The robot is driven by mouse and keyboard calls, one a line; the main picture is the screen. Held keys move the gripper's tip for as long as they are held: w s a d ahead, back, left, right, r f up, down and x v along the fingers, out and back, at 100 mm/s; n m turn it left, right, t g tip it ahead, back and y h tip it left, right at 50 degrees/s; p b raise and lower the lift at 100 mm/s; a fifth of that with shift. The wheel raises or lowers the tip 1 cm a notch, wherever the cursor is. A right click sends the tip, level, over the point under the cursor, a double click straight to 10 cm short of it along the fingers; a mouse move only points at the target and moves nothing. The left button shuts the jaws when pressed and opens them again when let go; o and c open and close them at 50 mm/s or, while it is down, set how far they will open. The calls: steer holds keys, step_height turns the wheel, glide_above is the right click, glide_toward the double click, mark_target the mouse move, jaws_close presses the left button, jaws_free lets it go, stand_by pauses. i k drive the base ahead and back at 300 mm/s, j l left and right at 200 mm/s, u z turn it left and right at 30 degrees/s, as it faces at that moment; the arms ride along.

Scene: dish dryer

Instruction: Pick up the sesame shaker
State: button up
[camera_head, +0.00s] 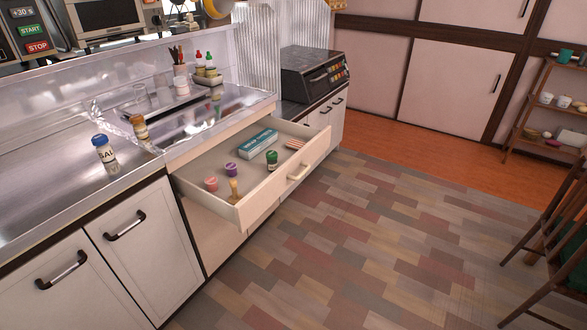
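No label reading sesame can be made out, so I cannot tell which container is the sesame shaker. A small shaker with an orange-brown lid (140,128) stands on the counter by the sink's corner. A larger blue-lidded shaker (104,154) with lettering like "SAL" stands on the counter to its left. The open drawer (222,211) holds a green-lidded jar (272,160), a purple-topped jar (231,170), a pink-topped jar (211,184) and a slim yellowish bottle (234,190). My gripper is not in view.
The drawer juts out over the floor and also holds a teal box (258,143). A bottle caddy (208,75) stands behind the sink. Chairs (563,235) stand at right. The patterned floor (390,230) between is clear.

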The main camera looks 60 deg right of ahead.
mark_target(137, 121)
steer(key=l+u, duration=0.15)
steer(key=u, duration=0.25)
steer(key=l+u, duration=0.15)
steer(key=u, duration=0.2)
steer(key=k+l+u, duration=0.15)
steer(key=u, duration=0.25)
steer(key=k+l+u, duration=0.3)
steer(key=k+l, duration=0.25)
steer(key=l, duration=0.15)
steer(key=k+l+u, duration=0.35)
steer(key=k+l, duration=0.55)
steer(key=k, duration=0.15)
